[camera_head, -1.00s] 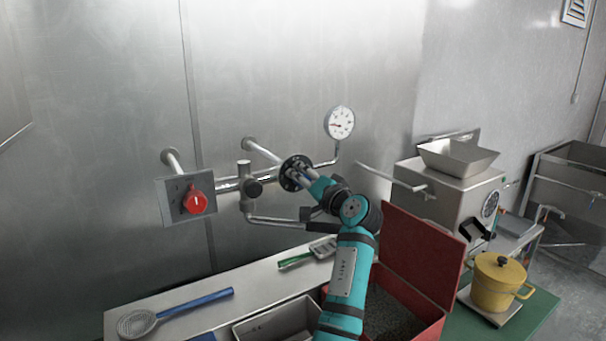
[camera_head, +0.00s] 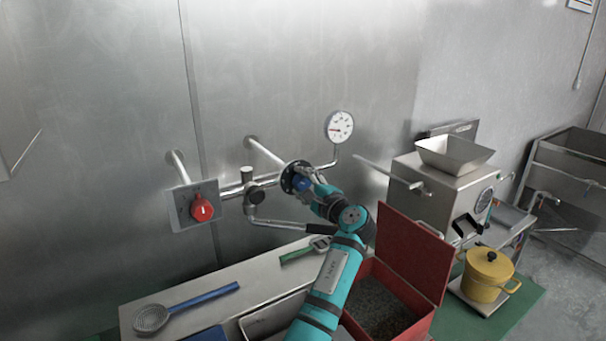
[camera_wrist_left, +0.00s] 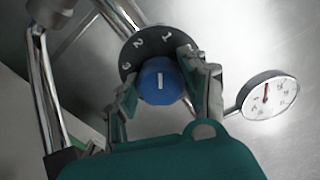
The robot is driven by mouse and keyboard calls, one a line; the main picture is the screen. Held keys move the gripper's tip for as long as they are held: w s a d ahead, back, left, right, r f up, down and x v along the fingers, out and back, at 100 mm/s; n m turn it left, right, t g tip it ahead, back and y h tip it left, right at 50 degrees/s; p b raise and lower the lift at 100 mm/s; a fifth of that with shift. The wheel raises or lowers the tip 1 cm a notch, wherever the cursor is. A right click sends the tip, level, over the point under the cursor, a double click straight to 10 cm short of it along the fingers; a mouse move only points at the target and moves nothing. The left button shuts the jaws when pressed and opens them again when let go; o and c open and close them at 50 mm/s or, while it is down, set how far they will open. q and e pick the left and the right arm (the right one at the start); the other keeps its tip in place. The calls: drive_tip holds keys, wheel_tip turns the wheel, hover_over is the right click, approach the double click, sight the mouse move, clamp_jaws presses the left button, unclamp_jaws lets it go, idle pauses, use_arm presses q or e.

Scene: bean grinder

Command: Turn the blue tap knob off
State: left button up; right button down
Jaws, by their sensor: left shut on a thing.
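The blue tap knob (camera_wrist_left: 161,82) sits on a round black dial plate (camera_wrist_left: 141,47) with white numbers in the left wrist view. The white line on the knob stands nearly upright in that view. My left gripper (camera_wrist_left: 162,90) has one finger on each side of the knob and is shut on it. In the head view the blue knob (camera_head: 302,184) shows small at the dial on the wall pipes, with my left gripper (camera_head: 306,182) at it. My right gripper is not in view.
A red knob (camera_head: 202,209) on a grey plate is left of the dial. A pressure gauge (camera_head: 339,126) is above right; it also shows in the wrist view (camera_wrist_left: 268,95). Pipes run close around. A red open box (camera_head: 412,262), grinder (camera_head: 450,190) and yellow pot (camera_head: 489,274) stand right.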

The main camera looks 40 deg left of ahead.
use_arm(q)
drive_tip(key=shift+r+m+p, duration=0.25)
drive_tip(key=shift+m+p, duration=0.25)
drive_tip(key=shift+m, duration=0.4)
drive_tip(key=shift+f+m, duration=0.1)
drive_tip(key=shift+m, duration=0.9)
drive_tip(key=m, duration=0.4)
drive_tip(key=shift+p, duration=0.3)
drive_tip(key=shift+w+f+m, duration=0.1)
drive_tip(key=shift+m, duration=1.5)
drive_tip(key=o, duration=1.2)
drive_tip(key=shift+f, duration=0.1)
drive_tip(key=shift+d, duration=0.15)
